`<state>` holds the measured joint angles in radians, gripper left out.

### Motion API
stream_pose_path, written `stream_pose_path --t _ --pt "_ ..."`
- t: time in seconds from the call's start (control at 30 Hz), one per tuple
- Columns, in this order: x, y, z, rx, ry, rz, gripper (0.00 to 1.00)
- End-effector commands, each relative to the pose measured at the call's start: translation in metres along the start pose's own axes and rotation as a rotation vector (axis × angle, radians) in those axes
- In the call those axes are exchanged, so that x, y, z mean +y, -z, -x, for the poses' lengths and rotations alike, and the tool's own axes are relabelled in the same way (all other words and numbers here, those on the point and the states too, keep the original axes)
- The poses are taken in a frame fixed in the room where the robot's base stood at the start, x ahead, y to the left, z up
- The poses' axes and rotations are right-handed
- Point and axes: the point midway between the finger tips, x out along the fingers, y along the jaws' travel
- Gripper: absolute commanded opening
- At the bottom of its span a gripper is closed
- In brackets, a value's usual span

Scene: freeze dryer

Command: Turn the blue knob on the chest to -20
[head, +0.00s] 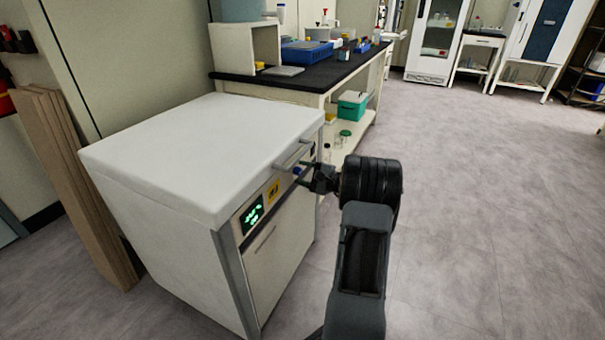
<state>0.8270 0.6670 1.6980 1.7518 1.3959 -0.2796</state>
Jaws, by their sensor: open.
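The chest (195,150) is a white box with a flat closed lid, standing left of centre in the head view. Its front panel carries a green-lit display (252,214), a yellow label (272,190) and a small blue knob (297,170) near the right end, below the lid handle. My gripper (308,174) is at the front panel, its fingers open at the blue knob. Whether the fingers touch the knob cannot be told. The knob's far side and its pointer are hidden or too small to read. The digits on the display are not legible.
A bar handle (292,155) sticks out from the lid just above my gripper. A bench with a black top (325,75) stands behind the chest, with blue trays and a green box (352,106). Brown boards (75,180) lean at the left. The floor at right is clear.

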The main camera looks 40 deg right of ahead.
Motion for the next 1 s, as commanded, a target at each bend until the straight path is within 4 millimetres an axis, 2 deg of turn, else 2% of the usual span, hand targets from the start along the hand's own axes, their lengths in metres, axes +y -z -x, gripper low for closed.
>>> stream_pose_path --t 0.17,0.4,0.6,0.8,1.0 --pt "-0.003 -0.001 0.027 0.004 0.002 -0.002 0.55" --pt "-0.003 -0.001 0.078 0.005 0.003 -0.003 0.55" --pt "-0.002 -0.001 0.11 0.002 0.002 -0.001 0.55" --pt "-0.001 0.0 0.129 0.001 0.001 -0.001 0.55" --pt "0.0 0.0 0.134 0.0 0.0 -0.001 0.55"
